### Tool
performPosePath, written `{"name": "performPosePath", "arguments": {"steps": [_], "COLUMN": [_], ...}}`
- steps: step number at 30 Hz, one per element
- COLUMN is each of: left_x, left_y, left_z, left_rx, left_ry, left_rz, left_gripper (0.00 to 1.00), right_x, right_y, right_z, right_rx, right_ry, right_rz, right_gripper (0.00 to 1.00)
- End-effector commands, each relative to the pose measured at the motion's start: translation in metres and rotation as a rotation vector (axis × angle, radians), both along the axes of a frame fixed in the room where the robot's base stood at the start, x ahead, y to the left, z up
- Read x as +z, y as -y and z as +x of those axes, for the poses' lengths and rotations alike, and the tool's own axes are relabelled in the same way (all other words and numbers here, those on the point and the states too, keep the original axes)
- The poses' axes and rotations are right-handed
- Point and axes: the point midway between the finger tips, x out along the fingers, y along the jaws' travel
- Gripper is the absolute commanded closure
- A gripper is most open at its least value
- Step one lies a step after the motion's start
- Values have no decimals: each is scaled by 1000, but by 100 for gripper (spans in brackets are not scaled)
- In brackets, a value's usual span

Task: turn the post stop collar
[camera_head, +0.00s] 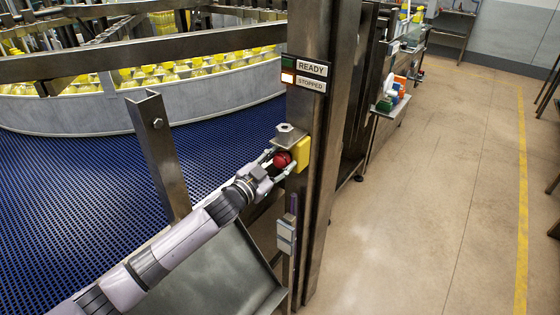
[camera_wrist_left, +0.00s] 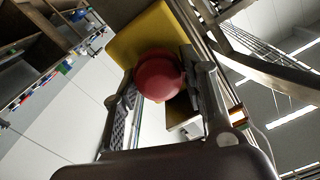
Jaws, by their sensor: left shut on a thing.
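The post stop is a red round button (camera_head: 282,159) on a yellow box (camera_head: 301,154) fixed to a steel post (camera_head: 319,120). My left gripper (camera_head: 280,161) reaches it from the lower left, with one finger on either side of the red head. In the left wrist view the red head (camera_wrist_left: 158,76) sits between the two fingers, in front of the yellow box (camera_wrist_left: 143,35). The fingers are shut on its sides. The collar cannot be told apart from the red head. My right gripper is not in view.
A sign (camera_head: 305,74) reading READY and STOPPED hangs on the post above, its STOPPED lamp lit. A blue conveyor (camera_head: 80,165) lies left; open floor (camera_head: 420,200) lies right.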

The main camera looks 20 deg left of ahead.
Motion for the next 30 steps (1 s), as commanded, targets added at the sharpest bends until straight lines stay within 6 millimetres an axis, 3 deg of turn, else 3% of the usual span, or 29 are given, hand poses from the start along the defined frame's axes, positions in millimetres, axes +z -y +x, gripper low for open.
{"name": "performPosePath", "arguments": {"steps": [11,12,21,30], "left_x": [1,1,1,0], "left_y": [0,0,0,0], "left_z": [0,0,0,-1], "left_rx": [0,0,0,0], "left_ry": [3,3,2,1], "left_rz": [3,3,3,3], "left_gripper": [88,58,39,39], "right_x": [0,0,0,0], "right_y": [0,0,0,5], "right_z": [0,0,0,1], "right_rx": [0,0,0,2], "right_ry": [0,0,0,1], "right_rz": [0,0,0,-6], "right_gripper": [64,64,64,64]}}
